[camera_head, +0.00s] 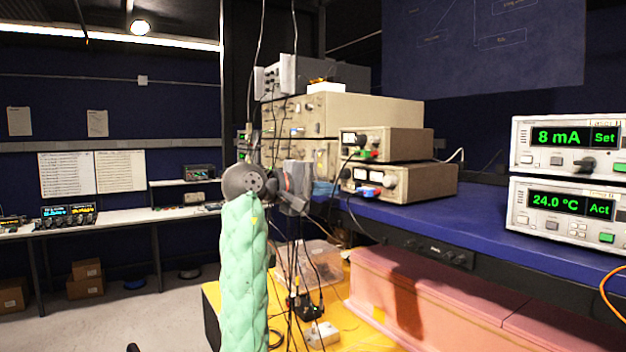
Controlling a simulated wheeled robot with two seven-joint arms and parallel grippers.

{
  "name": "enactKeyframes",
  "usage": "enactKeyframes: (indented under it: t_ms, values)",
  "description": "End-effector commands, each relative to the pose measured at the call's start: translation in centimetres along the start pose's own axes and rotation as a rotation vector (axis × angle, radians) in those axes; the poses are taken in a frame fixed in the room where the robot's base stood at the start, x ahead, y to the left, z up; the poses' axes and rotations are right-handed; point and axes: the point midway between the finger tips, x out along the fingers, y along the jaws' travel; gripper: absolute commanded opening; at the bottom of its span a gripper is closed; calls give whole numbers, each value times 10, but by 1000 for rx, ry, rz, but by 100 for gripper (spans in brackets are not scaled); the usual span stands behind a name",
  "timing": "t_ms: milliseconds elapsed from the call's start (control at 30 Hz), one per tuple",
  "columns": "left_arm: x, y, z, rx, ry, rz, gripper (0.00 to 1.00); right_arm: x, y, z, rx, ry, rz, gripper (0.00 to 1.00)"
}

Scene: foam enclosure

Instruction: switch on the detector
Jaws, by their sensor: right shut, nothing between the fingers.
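No unit in view is clearly marked as the detector. Stacked beige instrument boxes with knobs stand on the blue bench, among them an upper small box (395,145) and a lower small box (415,184) with sockets and dials on their fronts. My right arm, in a pale green quilted cover, rises in the middle of the view. My right gripper (300,190) is shut and empty, in front of the boxes' left part. The wrist partly hides it, and I cannot tell whether it touches anything. My left gripper is not in view.
Two lit controllers stand at the right: the upper controller (568,145) reads 8 mA, the lower controller (568,210) 24.0 °C. Cables hang around my wrist. A pink foam box (450,290) lies under the blue bench (460,215). Floor (150,315) is open at the left.

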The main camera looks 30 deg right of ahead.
Motion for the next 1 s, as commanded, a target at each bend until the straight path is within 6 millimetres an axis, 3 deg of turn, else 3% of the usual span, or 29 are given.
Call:
enactKeyframes:
  t_ms: [100,400,1000]
  values:
    - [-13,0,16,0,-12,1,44,17,5,1,0,-2,2,0]
    - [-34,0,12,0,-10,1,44,45,3,0,0,-1,2,0]
    - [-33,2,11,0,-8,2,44,53,-2,0,0,0,10,0]
